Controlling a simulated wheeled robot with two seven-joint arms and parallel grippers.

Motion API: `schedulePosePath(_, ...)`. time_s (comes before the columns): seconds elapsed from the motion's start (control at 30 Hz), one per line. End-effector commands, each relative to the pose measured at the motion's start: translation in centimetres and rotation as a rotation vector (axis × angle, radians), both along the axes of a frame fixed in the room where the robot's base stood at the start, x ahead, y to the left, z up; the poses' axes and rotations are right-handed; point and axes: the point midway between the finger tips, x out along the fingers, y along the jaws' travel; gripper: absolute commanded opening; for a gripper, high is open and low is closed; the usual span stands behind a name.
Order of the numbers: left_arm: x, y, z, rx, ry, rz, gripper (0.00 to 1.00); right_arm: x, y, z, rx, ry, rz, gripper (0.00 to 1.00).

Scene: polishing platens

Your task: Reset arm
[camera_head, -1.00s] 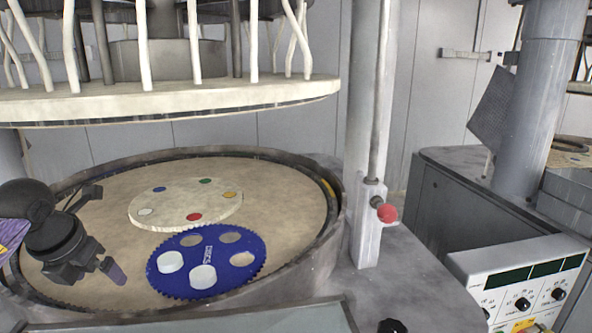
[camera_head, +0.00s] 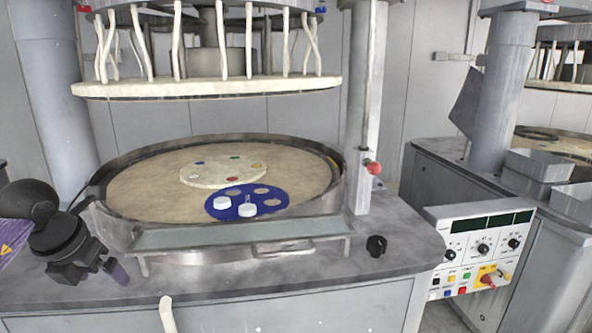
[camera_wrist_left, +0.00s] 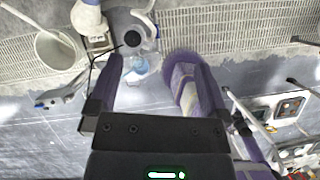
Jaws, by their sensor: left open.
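My left gripper (camera_head: 108,243) is at the left of the head view, in front of the left side of the polishing machine. It is open, with nothing seen between its fingers. In the left wrist view the two purple-padded fingers (camera_wrist_left: 160,72) stand apart. In the head view the round beige platen (camera_head: 140,190) lies beyond the gripper. A blue toothed disc (camera_head: 271,205) lies on it with two white round pieces (camera_head: 247,210) on it. A beige disc with coloured spots (camera_head: 215,177) lies behind the blue one. My right gripper is out of view.
A raised upper plate (camera_head: 210,88) hangs over the platen. A post with a red knob (camera_head: 373,168) stands at its right. A control panel (camera_head: 480,250) is at the lower right. The left wrist view shows a white bucket (camera_wrist_left: 60,48) and a grey floor (camera_wrist_left: 50,130).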

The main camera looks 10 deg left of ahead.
Motion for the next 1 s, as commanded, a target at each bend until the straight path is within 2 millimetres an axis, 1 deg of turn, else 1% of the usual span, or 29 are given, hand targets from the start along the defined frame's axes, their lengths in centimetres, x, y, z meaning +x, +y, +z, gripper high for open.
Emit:
schedulePosePath(0.03, 0.3, -0.6, -0.7, -0.032, 0.001, -0.012, 1.0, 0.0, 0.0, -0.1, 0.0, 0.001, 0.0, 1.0)
schedulePosePath(0.17, 1.0, -2.2, -2.4, -0.121, -0.006, -0.039, 1.0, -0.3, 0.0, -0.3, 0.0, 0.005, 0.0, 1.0)
schedulePosePath(0.37, 2.1, -5.4, -5.6, -0.314, -0.018, -0.068, 1.0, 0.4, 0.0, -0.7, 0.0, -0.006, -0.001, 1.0)
schedulePosePath(0.47, 2.7, -7.8, -7.8, -0.463, -0.031, -0.066, 1.0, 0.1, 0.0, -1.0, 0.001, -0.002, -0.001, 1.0)
schedulePosePath(0.57, 3.4, -10.6, -10.7, -0.667, -0.048, -0.029, 1.0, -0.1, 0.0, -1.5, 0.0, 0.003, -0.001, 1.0)
schedulePosePath(0.63, 3.8, -12.7, -13.3, -0.849, -0.066, 0.044, 1.0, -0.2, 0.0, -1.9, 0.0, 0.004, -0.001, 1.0)
schedulePosePath(0.67, 4.0, -13.6, -14.6, -0.941, -0.075, 0.097, 1.0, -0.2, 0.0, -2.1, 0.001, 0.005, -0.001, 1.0)
schedulePosePath(0.7, 4.1, -14.6, -16.8, -1.071, -0.089, 0.196, 1.0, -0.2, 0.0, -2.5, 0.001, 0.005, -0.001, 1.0)
schedulePosePath(0.73, 4.1, -15.2, -18.8, -1.169, -0.101, 0.294, 1.0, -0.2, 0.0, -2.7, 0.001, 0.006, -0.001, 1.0)
schedulePosePath(0.77, 4.0, -15.4, -20.9, -1.26, -0.114, 0.411, 1.0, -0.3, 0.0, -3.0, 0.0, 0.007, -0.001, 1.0)
schedulePosePath(0.8, 3.6, -15.4, -24.0, -1.357, -0.13, 0.585, 1.0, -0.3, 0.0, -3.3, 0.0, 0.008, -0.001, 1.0)
schedulePosePath(0.83, 3.0, -15.2, -26.4, -1.412, -0.14, 0.723, 1.0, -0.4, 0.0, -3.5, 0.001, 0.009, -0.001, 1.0)
schedulePosePath(0.87, 2.1, -15.0, -28.8, -1.452, -0.147, 0.861, 1.0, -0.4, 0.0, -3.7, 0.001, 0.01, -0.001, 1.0)
schedulePosePath(0.9, 0.7, -14.5, -31.9, -1.479, -0.156, 1.038, 1.0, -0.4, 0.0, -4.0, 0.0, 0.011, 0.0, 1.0)
schedulePosePath(0.93, -0.5, -14.2, -34.2, -1.486, -0.159, 1.165, 1.0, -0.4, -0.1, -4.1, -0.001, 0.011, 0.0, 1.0)
schedulePosePath(0.97, -2.0, -14.0, -36.4, -1.483, -0.159, 1.286, 1.0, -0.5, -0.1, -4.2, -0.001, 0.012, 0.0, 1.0)
schedulePosePath(1.0, -4.1, -13.8, -39.2, -1.466, -0.157, 1.443, 1.0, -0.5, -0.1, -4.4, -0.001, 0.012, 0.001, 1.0)
